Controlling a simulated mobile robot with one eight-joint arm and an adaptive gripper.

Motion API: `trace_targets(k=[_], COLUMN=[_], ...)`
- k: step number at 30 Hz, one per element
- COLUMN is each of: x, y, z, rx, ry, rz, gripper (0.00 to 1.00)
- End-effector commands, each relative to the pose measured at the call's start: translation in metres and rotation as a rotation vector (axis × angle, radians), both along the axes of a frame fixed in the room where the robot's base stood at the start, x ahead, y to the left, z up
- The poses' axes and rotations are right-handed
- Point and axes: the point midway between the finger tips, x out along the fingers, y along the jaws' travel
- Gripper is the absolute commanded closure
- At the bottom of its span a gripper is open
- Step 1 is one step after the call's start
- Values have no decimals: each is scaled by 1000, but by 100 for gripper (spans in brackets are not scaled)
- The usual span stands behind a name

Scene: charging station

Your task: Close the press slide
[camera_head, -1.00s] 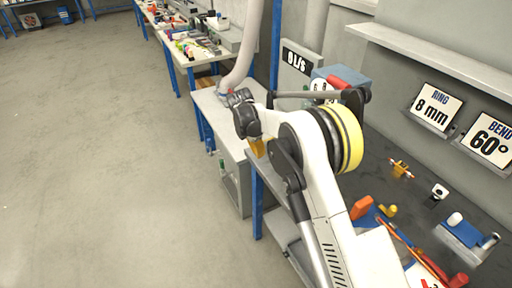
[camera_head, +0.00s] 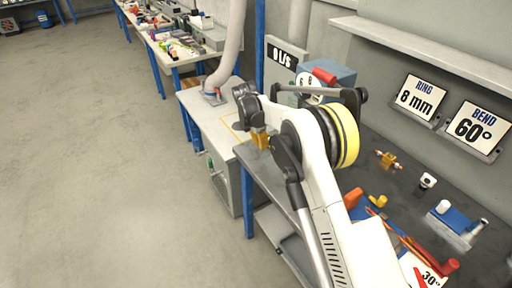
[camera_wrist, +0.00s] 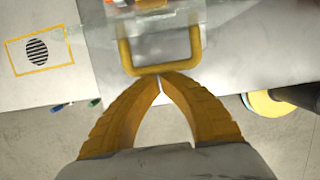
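A yellow U-shaped handle (camera_wrist: 165,70) shows at the top middle of the wrist view, joined to a grey, partly see-through part (camera_wrist: 110,35) that I take for the slide. My gripper (camera_wrist: 160,78) has two orange fingers whose tips meet at the near bar of the handle. I cannot tell whether the bar is between the tips or just in front of them. In the head view my gripper (camera_head: 260,140) points down over the bench's left end. The press itself is largely hidden behind my arm there.
A blue box with a red part (camera_head: 325,75) stands behind my arm. The workbench (camera_head: 400,180) carries small fittings and a blue block (camera_head: 455,222). Open floor (camera_head: 90,150) lies left.

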Motion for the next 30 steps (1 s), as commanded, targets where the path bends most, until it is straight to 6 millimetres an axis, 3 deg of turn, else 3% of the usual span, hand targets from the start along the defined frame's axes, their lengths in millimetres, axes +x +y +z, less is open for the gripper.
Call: trace_targets(k=[6, 12, 25, 30], x=[36, 55, 57, 51], y=[-55, -82, -86, -73], z=[1, 1, 0, -3], rx=[-1, 0, -1, -1], ry=[0, -1, -1, 0], rz=[-5, -3, -1, -1], gripper=[100, 100, 100, 100])
